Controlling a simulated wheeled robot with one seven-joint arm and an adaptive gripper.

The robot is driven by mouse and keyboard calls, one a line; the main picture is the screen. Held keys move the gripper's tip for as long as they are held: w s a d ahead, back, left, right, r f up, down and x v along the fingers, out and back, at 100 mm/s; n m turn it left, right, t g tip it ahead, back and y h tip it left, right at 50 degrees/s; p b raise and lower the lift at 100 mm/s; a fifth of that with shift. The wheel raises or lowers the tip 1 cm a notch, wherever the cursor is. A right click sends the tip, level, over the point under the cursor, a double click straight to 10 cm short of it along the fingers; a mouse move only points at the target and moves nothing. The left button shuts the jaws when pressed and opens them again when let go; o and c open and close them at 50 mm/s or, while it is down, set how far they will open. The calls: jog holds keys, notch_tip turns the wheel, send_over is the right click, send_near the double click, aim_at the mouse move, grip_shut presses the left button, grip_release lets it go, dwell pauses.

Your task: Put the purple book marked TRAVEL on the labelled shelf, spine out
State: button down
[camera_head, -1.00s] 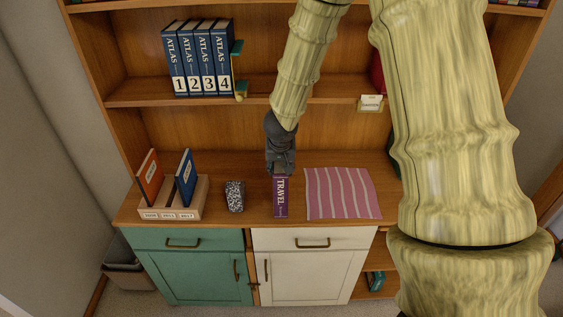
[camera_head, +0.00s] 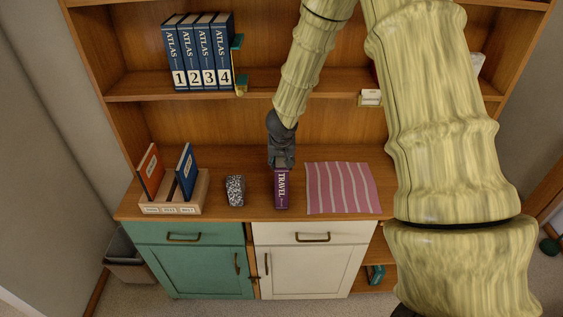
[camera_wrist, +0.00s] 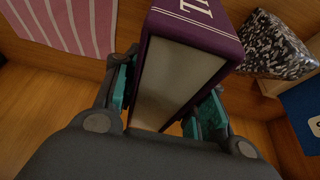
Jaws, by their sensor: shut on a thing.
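The purple book marked TRAVEL (camera_head: 281,189) is at the front middle of the wooden counter, its lettered spine facing up toward the head camera. My gripper (camera_head: 281,165) is shut on its far end. In the wrist view the book (camera_wrist: 180,75) sits between the teal finger pads, with its pale page edges facing the camera. I cannot tell whether it touches the counter. A small white label card (camera_head: 370,96) is on the edge of the middle shelf (camera_head: 300,99) at right. My arm hides much of the shelf behind the card.
Blue ATLAS volumes (camera_head: 199,52) stand at the shelf's left, beside a teal and yellow bookend (camera_head: 239,68). On the counter are a wooden holder (camera_head: 160,206) with an orange and a blue book, a speckled block (camera_head: 235,191) and a pink striped cloth (camera_head: 341,188).

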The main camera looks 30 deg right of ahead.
jog(key=shift+a, duration=0.1)
jog(key=c, duration=0.9)
grip_release()
jog(key=shift+f, duration=0.1)
jog(key=shift+o, duration=0.2)
jog(key=p+v, duration=0.4)
jog(key=v, duration=0.8)
jog(key=shift+s, duration=0.1)
